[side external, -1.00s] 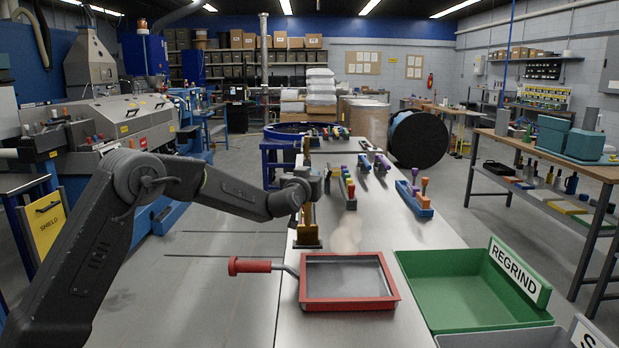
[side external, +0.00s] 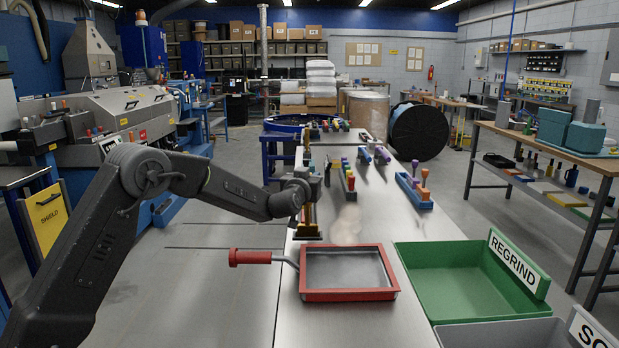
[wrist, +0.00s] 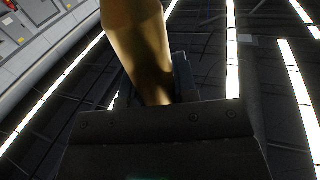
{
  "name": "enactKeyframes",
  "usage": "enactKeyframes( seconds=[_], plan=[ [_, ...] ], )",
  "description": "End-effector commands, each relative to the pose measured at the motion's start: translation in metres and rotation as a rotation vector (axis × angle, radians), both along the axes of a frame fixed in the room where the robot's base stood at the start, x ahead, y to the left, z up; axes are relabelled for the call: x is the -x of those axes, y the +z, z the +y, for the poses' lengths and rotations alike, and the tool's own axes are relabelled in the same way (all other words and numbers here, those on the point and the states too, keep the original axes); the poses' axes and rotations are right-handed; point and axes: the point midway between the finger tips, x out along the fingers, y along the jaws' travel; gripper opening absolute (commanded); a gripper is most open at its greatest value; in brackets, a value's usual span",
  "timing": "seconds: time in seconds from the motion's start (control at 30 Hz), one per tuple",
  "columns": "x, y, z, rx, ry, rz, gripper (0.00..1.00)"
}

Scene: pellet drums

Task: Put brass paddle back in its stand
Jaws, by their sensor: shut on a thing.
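The brass paddle (side external: 308,215) is upright in the side external view, with its wider lower end just behind the red-rimmed tray. My gripper (side external: 304,194) is shut on it around its upper part. Whether the paddle's lower end touches the bench is hard to tell. In the wrist view, the brass paddle (wrist: 138,45) rises from behind the dark gripper body.
A red-rimmed tray (side external: 348,295) with a red handle (side external: 250,257) lies in front on the steel bench. A green REGRIND bin (side external: 470,310) and a grey bin (side external: 500,333) stand at right. More coloured holders stand farther back.

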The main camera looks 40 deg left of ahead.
Motion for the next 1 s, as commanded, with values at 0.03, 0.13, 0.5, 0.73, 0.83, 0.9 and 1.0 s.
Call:
enactKeyframes(
  seconds=[0.03,0.13,0.5,0.73,0.83,0.9,1.0],
  plan=[
    [0.000,-0.001,0.000,-0.001,0.001,-0.002,0.03],
    [0.000,-0.003,0.000,0.000,0.001,-0.002,0.03],
    [0.000,-0.012,0.000,-0.001,0.000,-0.002,0.03],
    [0.000,-0.017,0.000,-0.001,0.000,-0.003,0.03],
    [0.000,-0.019,0.000,-0.001,0.000,-0.003,0.03],
    [0.000,-0.019,0.000,-0.001,0.000,-0.003,0.31],
    [0.000,-0.019,0.000,-0.001,0.000,-0.003,0.40]
  ],
)
